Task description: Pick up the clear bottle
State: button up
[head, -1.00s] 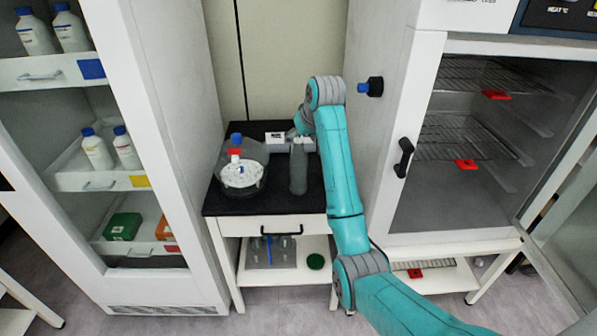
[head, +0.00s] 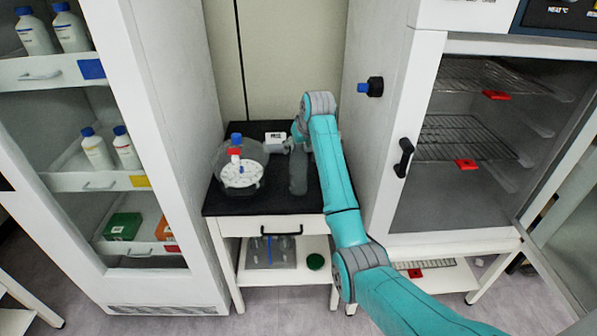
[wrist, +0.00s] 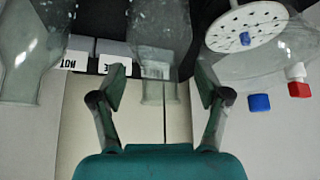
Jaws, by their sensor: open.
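A clear bottle (head: 298,172) stands on the black top of a small table, just left of my arm in the head view. In the wrist view, which appears upside down, the clear bottle (wrist: 157,45) is in the middle, with its narrow neck between the two fingers. My gripper (wrist: 160,92) is open, with a finger on each side of the neck and visible gaps. A second clear vessel (wrist: 30,50) is at the left of the wrist view; my arm seems to hide it in the head view.
A clear domed chamber (head: 241,172) with a white perforated disc and blue and red caps stands left of the bottle. Labelled grey blocks (wrist: 100,55) sit behind. A white cabinet (head: 175,150) is left, and an oven with an open door (head: 460,150) is right.

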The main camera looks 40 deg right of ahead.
jog(key=shift+w+f, duration=0.3)
jog(key=shift+f, duration=0.2)
grip_shut()
